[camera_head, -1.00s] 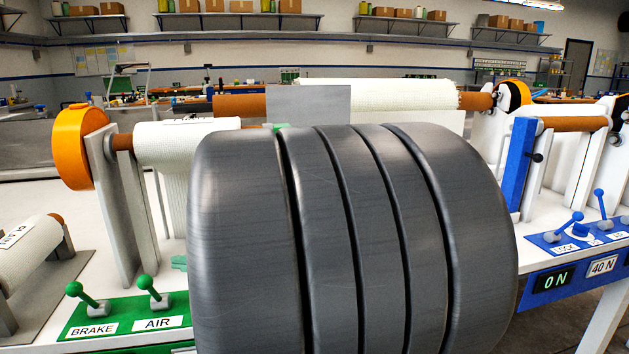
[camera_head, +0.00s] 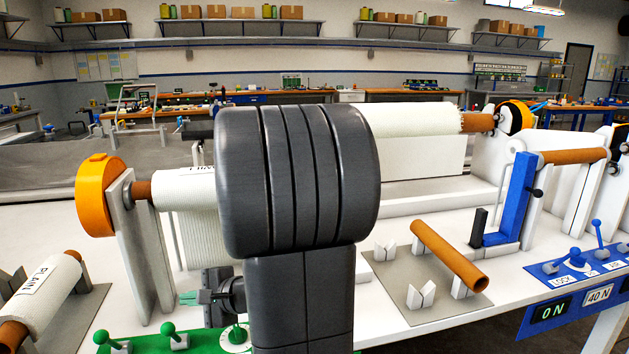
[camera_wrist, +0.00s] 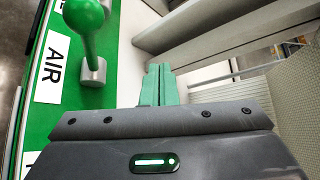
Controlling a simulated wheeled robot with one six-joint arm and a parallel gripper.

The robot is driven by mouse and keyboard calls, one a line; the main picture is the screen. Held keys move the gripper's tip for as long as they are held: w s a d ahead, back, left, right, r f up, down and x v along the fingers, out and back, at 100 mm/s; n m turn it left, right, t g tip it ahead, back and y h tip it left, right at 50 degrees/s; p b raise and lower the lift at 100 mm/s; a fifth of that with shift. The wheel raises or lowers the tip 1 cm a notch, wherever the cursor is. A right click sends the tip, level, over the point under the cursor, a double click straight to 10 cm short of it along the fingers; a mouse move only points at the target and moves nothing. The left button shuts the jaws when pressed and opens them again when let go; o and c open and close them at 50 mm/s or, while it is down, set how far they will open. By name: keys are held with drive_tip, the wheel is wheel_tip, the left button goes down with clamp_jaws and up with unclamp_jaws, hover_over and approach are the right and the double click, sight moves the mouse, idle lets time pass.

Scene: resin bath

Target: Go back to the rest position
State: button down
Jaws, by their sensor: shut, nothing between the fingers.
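My gripper (camera_head: 188,298) shows in the head view low and left of my large dark arm link, with its green fingertips pointing left above the white bench (camera_head: 400,330). In the wrist view my gripper's green fingers (camera_wrist: 158,84) lie together, shut and empty. They are beside the green panel (camera_wrist: 52,130) with its AIR lever (camera_wrist: 87,30). My arm hides the middle of the bench and part of the white fabric roll (camera_head: 180,188) behind it.
A PLAIN roll (camera_head: 45,290) lies at the left, near an orange drum (camera_head: 97,197). A brown tube (camera_head: 450,256) rests on a cradle at right. A blue lever panel (camera_head: 580,262) is at the far right.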

drive_tip(key=shift+a+r+p, duration=0.1)
drive_tip(key=shift+a+p, duration=0.2)
drive_tip(key=shift+p, duration=0.5)
drive_tip(key=shift+a, duration=0.1)
drive_tip(key=shift+w+f+b, duration=0.1)
drive_tip(key=shift+f+b, duration=0.2)
drive_tip(key=shift+b, duration=0.15)
